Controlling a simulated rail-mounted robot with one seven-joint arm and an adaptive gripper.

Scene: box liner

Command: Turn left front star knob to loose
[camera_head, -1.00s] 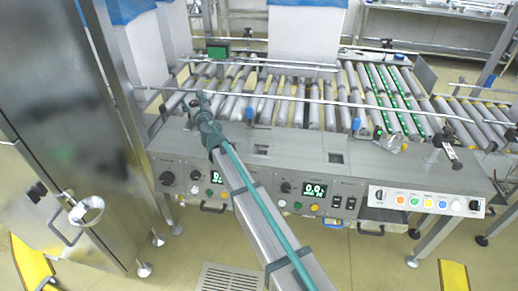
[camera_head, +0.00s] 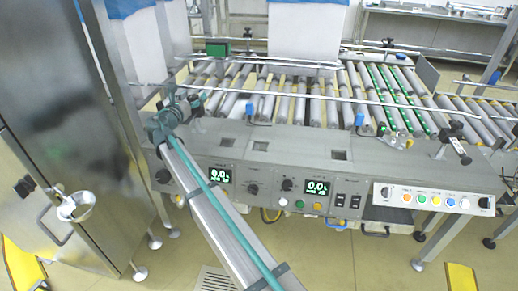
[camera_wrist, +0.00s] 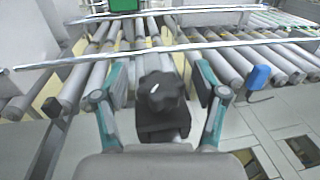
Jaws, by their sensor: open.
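A black star knob (camera_wrist: 161,92) on a dark block stands in the middle of the wrist view. My gripper (camera_wrist: 160,80) is open, with one teal-and-dark finger on each side of the knob. Gaps show between the knob and both fingers, so nothing is gripped. In the head view my gripper (camera_head: 172,112) is at the left front corner of the roller conveyor, above the control panel. There the knob cannot be told apart from the gripper.
A long metal guide rail (camera_wrist: 215,43) crosses just beyond the knob. A blue sensor (camera_wrist: 258,77) stands to the right. Conveyor rollers (camera_head: 315,112) lie behind. The control panel (camera_head: 330,200) runs along the front. A steel cabinet (camera_head: 60,110) stands close on the left.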

